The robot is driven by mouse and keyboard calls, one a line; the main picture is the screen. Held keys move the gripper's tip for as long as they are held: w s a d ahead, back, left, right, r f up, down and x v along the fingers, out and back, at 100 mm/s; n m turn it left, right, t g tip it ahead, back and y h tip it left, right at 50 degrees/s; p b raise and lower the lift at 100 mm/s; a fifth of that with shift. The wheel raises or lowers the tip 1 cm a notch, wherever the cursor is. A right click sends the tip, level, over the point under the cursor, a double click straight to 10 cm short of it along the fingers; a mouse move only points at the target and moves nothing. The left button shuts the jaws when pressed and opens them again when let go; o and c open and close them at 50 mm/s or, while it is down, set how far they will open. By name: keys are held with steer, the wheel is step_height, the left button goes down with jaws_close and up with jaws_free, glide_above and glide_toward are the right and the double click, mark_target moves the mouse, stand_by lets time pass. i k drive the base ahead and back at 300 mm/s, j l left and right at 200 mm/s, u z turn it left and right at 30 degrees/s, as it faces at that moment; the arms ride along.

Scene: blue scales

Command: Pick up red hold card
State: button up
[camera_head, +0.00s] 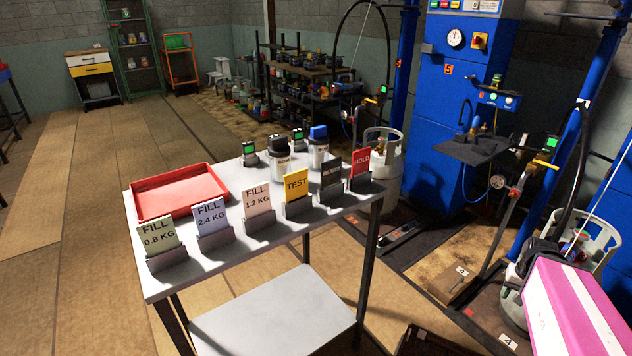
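The red card marked HOLD (360,161) stands upright in a small dark holder (368,185). It is the rightmost in a row of cards along the near edge of a light grey table (262,246). A black card (331,173) stands just to its left, then a yellow TEST card (296,184). Cards marked FILL 1.2 KG (257,200), FILL 2.4 KG (210,216) and FILL 0.8 KG (158,235) follow further left. The HOLD card's printed face is visible and nothing covers it.
A red tray (140,206) lies at the table's left. Two canisters (317,151) (278,163) and small devices with green screens (249,151) stand behind the cards. A gas cylinder (384,155) and blue filling machine (458,92) are beyond. Floor at left is clear.

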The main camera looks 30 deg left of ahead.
mark_target(361, 159)
steer(key=u, duration=1.65)
steer(key=k+l+u, duration=0.25)
steer(key=l, duration=0.15)
